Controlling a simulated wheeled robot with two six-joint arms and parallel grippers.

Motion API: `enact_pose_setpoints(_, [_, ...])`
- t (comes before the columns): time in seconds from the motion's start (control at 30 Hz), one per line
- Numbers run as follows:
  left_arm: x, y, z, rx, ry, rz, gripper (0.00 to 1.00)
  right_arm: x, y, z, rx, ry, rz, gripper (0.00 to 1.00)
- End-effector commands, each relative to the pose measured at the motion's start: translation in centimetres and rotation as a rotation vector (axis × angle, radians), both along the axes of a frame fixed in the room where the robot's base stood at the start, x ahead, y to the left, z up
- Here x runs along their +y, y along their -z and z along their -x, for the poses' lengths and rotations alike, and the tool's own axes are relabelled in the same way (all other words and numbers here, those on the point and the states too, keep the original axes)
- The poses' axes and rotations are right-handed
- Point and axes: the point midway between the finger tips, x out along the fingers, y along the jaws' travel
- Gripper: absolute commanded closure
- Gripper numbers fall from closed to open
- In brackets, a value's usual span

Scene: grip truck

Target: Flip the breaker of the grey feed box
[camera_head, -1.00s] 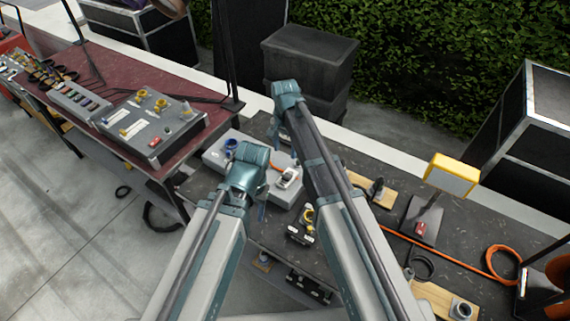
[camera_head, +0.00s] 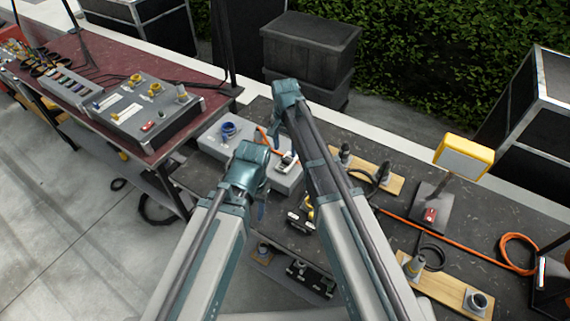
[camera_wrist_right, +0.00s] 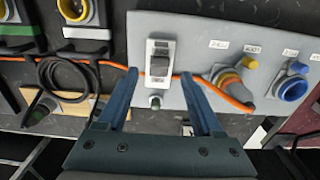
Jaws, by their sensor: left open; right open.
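The light grey feed box (camera_head: 213,140) lies on the dark table, partly hidden behind my arms. Its breaker (camera_head: 287,161), a white plate with a dark switch, is near its right end. In the right wrist view the breaker (camera_wrist_right: 160,58) is straight ahead, on the box's grey face (camera_wrist_right: 195,30). My right gripper (camera_wrist_right: 161,86) is open and empty, its fingers either side of the breaker's line; contact cannot be told. My left gripper (camera_head: 262,208) is open and empty, in front of the box's near side. The switch position is unclear.
An orange cable (camera_wrist_right: 234,98) runs across the box by the breaker, near yellow and blue sockets (camera_wrist_right: 293,88). Wooden boards with connectors (camera_head: 385,181) and a yellow lamp (camera_head: 464,156) stand right. A red-topped table (camera_head: 60,60) with another grey box (camera_head: 150,115) is left.

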Motion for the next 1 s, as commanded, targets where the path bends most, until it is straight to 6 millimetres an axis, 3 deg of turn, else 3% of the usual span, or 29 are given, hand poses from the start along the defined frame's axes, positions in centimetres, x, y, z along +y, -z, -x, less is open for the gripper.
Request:
enact_pose_setpoints(0.03, [0.0,1.5,0.0,0.000,0.000,0.000,0.49,0.0,1.5,0.0,0.000,0.000,0.000,0.32])
enact_pose_setpoints(0.3, [0.0,4.7,0.0,0.000,-0.002,0.000,0.49,0.0,4.7,0.0,0.000,0.000,0.000,0.32])
enact_pose_setpoints(0.7, [0.0,5.1,0.0,0.000,-0.002,0.000,0.49,0.0,5.1,0.0,0.000,0.000,0.000,0.32])
enact_pose_setpoints(0.77, [0.0,5.1,0.0,0.000,-0.002,0.000,0.49,0.0,5.1,0.0,0.000,0.000,0.000,0.40])
enact_pose_setpoints(1.0, [0.0,5.1,0.0,0.000,-0.002,0.000,0.49,0.0,5.1,0.0,0.000,0.000,0.000,0.83])
